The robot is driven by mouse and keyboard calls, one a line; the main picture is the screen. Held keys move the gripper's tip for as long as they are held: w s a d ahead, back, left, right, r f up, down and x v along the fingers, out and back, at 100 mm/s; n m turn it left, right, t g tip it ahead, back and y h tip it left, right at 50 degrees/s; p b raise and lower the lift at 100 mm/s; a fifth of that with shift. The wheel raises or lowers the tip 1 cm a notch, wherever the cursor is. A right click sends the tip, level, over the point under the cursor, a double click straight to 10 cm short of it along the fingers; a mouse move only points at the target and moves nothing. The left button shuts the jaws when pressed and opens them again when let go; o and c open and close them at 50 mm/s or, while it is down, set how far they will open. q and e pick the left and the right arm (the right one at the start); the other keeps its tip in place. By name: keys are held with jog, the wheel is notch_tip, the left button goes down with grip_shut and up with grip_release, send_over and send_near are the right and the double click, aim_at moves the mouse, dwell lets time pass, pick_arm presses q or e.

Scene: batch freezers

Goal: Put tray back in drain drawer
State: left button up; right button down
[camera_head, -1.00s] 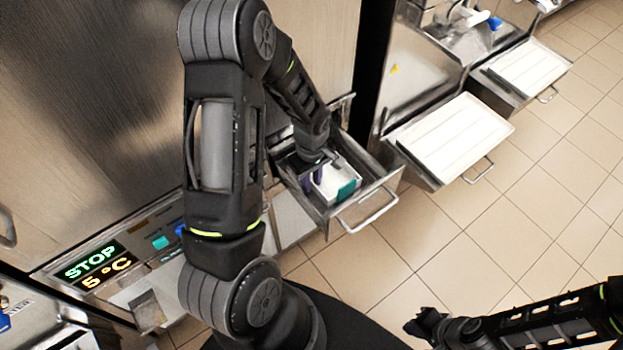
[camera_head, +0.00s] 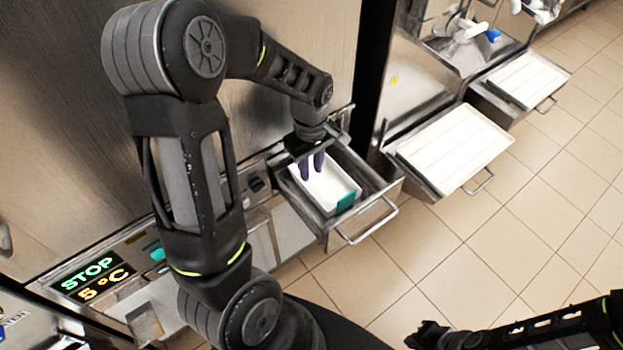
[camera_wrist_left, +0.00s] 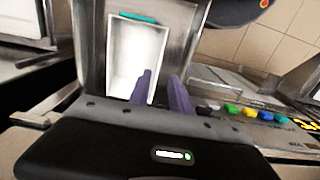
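The white tray (camera_head: 327,186), with a teal part at one end, sits inside the open metal drain drawer (camera_head: 386,187) of the nearest machine. My left gripper (camera_head: 313,168) is above the tray with its two purple fingers pointing down and spread apart. In the left wrist view the same tray (camera_wrist_left: 137,50) lies beyond the fingers of my left gripper (camera_wrist_left: 163,90), with nothing seen between them. I cannot tell whether a finger touches the tray. My right gripper (camera_head: 425,335) is low at the bottom right, dark and small; its fingers are unclear.
Two more open drawers with white trays (camera_head: 455,148) (camera_head: 527,78) stand to the right along the row of machines. A control panel (camera_head: 95,278) reading STOP 5 °C is on the left. Tiled floor (camera_head: 430,240) is clear in front of the drawers.

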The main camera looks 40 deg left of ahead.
pick_arm(q)
jog(key=shift+r, duration=0.7)
jog(key=shift+c, duration=0.3)
dwell(0.8)
